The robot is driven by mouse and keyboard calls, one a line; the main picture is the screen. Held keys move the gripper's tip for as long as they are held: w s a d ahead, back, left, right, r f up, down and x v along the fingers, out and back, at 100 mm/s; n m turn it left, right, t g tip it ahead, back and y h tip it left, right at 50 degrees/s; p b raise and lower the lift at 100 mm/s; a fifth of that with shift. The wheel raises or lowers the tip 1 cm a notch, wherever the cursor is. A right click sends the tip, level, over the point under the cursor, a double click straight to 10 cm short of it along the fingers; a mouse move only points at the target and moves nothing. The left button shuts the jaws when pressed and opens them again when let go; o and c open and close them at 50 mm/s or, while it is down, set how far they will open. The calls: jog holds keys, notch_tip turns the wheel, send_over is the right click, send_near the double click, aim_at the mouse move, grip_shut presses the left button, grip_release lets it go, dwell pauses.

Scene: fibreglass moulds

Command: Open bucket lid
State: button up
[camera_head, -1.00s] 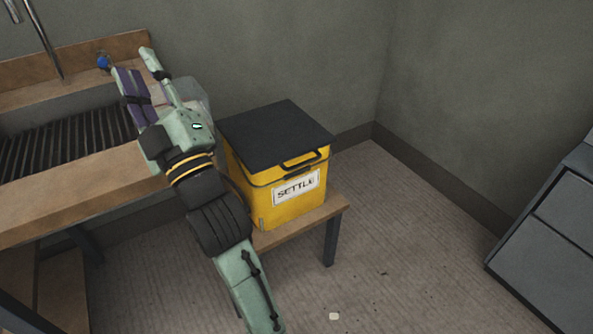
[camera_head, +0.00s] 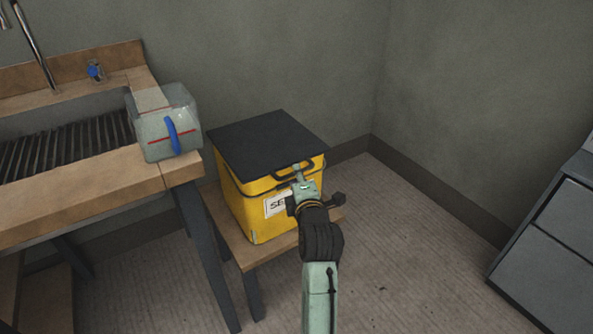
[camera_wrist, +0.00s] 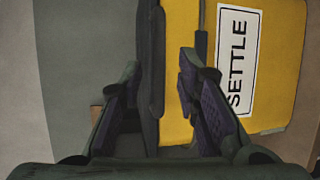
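The yellow bucket (camera_head: 238,192) is square, with a flat black lid (camera_head: 262,142) lying shut on top. A black loop handle (camera_head: 293,168) projects from the lid's front edge. My gripper (camera_head: 299,172) is at the bucket's front, close to the handle, and covers part of the SETTLE label (camera_head: 275,205). In the wrist view my gripper (camera_wrist: 160,72) is open, with a dark bar (camera_wrist: 150,55) at the lid's edge between its fingers. The yellow front (camera_wrist: 275,60) and the label (camera_wrist: 235,60) lie to the right there. I cannot tell whether a finger touches the bar.
The bucket stands on a low wooden stand (camera_head: 250,256). A wooden sink bench (camera_head: 100,202) is to its left, with a translucent jug (camera_head: 150,140) with a blue handle on its corner. Walls lie behind; grey drawers (camera_head: 550,240) are at the right. The floor between is clear.

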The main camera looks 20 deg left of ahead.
jog(key=shift+x, duration=1.6)
grip_shut()
